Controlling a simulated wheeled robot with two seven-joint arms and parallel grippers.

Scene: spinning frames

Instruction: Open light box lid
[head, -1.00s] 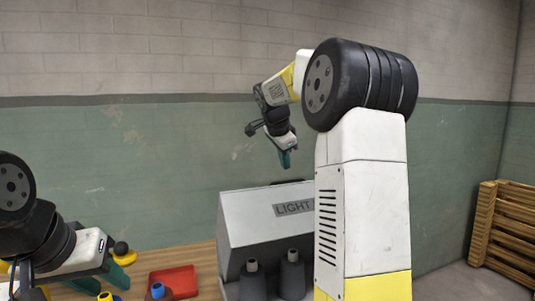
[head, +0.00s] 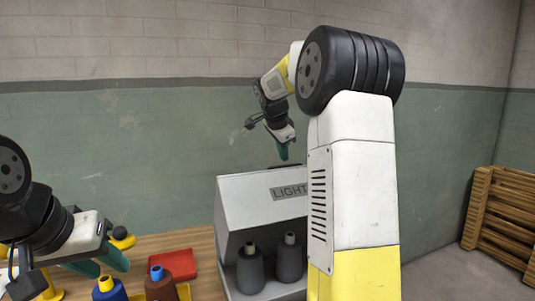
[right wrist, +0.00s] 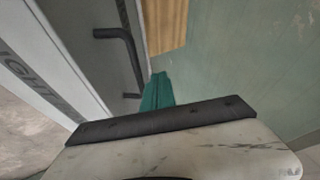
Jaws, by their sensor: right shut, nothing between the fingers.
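The light box (head: 240,200) is a pale grey cabinet on the table, with a sloping front panel marked LIGHT and an open space below it. Its right side is hidden behind my right arm in the head view. In the right wrist view a dark bar handle (right wrist: 127,45) stands on the box's pale surface. My right gripper (head: 284,153) is shut and empty, above and behind the box's top edge. Its teal fingertips (right wrist: 158,85) are beside the handle and look apart from it. My left gripper (head: 103,264) is open and empty over the table's left part.
Dark grey spools (head: 250,272) stand in the box's opening. A red tray (head: 174,264), a blue spool (head: 108,291) and a brown spool (head: 159,287) are left of the box. A wooden rack (head: 499,222) stands at the far right. The wall is behind the box.

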